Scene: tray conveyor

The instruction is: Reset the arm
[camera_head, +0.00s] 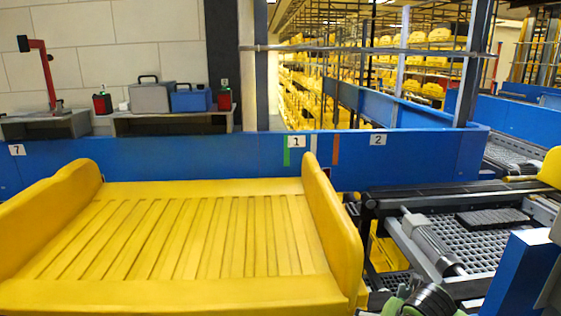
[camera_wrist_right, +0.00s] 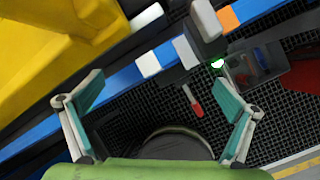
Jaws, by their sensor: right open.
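My right gripper (camera_wrist_right: 160,92) shows in the right wrist view with its two teal-padded fingers spread wide. It is open and nothing is between the pads. In the head view only a green and dark part of my right arm shows at the bottom edge, right of the yellow tray. My left gripper is in neither view. The large yellow tray (camera_head: 180,289) has a ribbed, empty floor and fills the lower left of the head view. Its yellow side also shows at the upper left of the wrist view (camera_wrist_right: 65,50).
A blue wall (camera_head: 180,158) with number labels runs behind the tray. A conveyor with rollers and dark grating (camera_head: 485,238) lies to the right. Toolboxes (camera_head: 152,97) stand on a shelf at the back. The wrist view shows a red-handled item (camera_wrist_right: 193,100) over dark grating.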

